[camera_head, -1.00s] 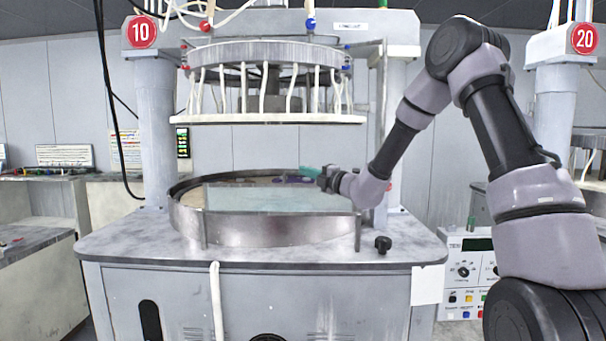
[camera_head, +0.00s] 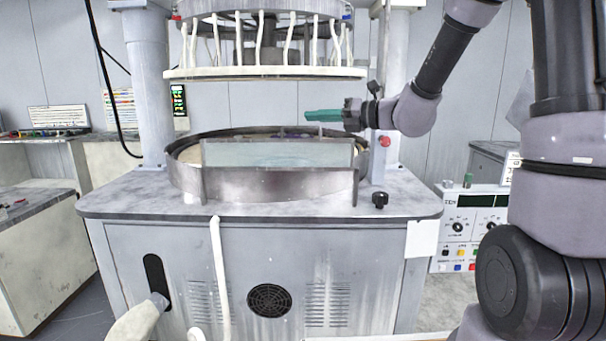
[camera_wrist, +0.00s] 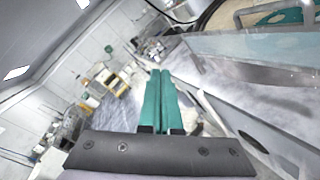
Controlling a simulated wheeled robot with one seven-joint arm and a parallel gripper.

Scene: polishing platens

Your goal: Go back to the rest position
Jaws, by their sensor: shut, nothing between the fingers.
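My gripper (camera_head: 308,115) has green fingers and is raised above the right part of the round platen basin's rim. It points to the left. In the wrist view my gripper (camera_wrist: 160,74) shows its two green fingers side by side, pressed together with nothing between them. The platen basin (camera_head: 270,188) has a metal wall and a clear front panel (camera_head: 278,154). My arm reaches in from the right side of the head view.
The machine's upper ring with white hoses (camera_head: 265,73) hangs above the basin. A right post (camera_head: 388,160) with a red button stands by my wrist. A black knob (camera_head: 380,199) sits on the machine top (camera_head: 130,196). A control box (camera_head: 470,228) stands at right.

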